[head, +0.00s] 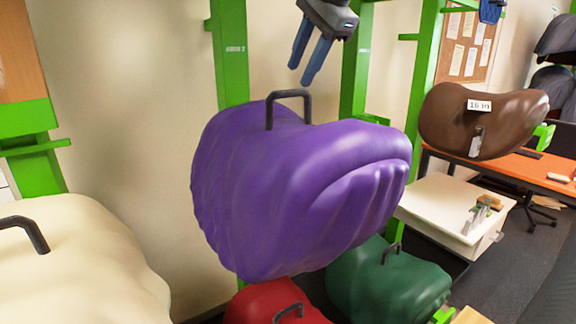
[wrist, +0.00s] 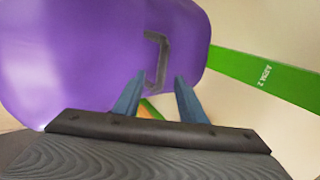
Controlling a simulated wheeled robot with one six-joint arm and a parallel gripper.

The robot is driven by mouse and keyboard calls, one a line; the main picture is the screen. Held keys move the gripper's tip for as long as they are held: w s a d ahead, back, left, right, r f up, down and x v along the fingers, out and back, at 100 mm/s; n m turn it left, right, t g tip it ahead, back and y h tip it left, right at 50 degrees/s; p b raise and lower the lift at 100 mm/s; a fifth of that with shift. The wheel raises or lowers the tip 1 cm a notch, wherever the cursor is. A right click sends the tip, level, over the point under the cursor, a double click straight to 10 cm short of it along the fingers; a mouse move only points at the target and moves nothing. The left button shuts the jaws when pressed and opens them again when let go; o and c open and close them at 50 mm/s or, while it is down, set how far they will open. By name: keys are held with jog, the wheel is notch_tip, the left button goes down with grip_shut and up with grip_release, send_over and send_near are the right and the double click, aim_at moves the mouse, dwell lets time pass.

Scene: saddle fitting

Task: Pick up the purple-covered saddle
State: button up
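The purple-covered saddle (head: 310,195) hangs in the middle of the head view, with a dark handle (head: 287,95) standing up from its top. My gripper (head: 308,68) is above the handle and a little to its right, pointing down, with its two blue fingers apart and nothing between them. In the wrist view the purple saddle (wrist: 95,60) fills the upper left. Its handle (wrist: 157,60) lies just ahead of the open fingertips (wrist: 158,80), which appear apart from it. The saddle's underside and what bears it are hidden.
Green rack posts (head: 230,50) stand behind the saddle. A cream saddle (head: 75,260) is at left, red (head: 275,305) and green (head: 385,285) saddles below, a brown saddle (head: 485,118) at right. A white cabinet (head: 440,205) and orange desk (head: 530,170) stand farther right.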

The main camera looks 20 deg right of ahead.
aim_at(289, 93)
jog(key=shift+p+x, duration=1.25)
jog(key=shift+x, duration=3.1)
jog(key=shift+w+r, duration=0.15)
jog(key=shift+w, duration=0.05)
grip_shut()
jog(key=shift+r, duration=0.1)
